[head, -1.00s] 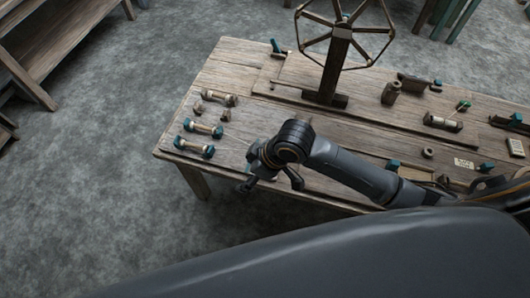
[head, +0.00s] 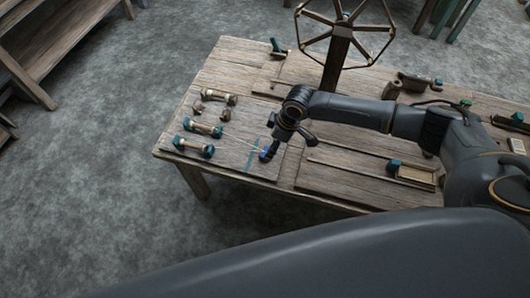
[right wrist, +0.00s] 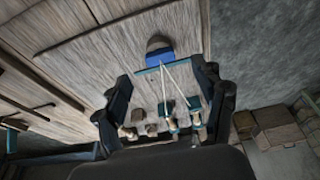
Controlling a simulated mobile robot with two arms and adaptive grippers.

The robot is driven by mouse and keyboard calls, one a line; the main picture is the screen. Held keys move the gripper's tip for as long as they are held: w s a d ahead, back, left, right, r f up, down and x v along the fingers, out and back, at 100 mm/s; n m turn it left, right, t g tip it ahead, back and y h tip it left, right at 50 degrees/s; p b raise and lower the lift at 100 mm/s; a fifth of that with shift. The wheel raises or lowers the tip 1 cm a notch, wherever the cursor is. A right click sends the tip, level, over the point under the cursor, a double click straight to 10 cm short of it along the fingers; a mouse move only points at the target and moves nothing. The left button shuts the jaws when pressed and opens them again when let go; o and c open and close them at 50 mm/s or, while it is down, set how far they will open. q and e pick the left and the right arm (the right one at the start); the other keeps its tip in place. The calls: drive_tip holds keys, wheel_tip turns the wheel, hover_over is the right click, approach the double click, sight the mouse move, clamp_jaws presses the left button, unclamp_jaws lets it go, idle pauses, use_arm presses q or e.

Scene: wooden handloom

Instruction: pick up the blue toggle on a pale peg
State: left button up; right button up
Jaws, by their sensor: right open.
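The blue toggle (head: 266,155) lies on the near left part of the table, just below my right gripper (head: 285,147) in the head view. In the right wrist view the toggle (right wrist: 160,57) is a bright blue block with a dark rounded piece behind it. Thin pale lines run from it between the fingers; I cannot tell which is the pale peg. My right gripper (right wrist: 161,80) is open and empty, and the toggle shows just beyond its fingertips. I cannot tell whether they touch it. My left gripper is not in view.
Teal-ended spools (head: 203,129) and small brown pieces (head: 211,108) are at the table's left side. A wheel-like winder (head: 340,50) stands at the back. A teal strip (head: 250,160) lies beside the toggle. A small tray (head: 417,174) is to the right.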

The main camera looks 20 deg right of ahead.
sight(265, 152)
drive_tip(key=shift+w+a+x, duration=0.15)
drive_tip(key=shift+x, duration=1.4)
drive_tip(key=shift+w+a+x, duration=0.1)
drive_tip(key=shift+x, duration=1.45)
drive_tip(key=shift+r, duration=0.15)
drive_tip(key=shift+c, duration=0.4)
drive_tip(key=c, duration=0.8)
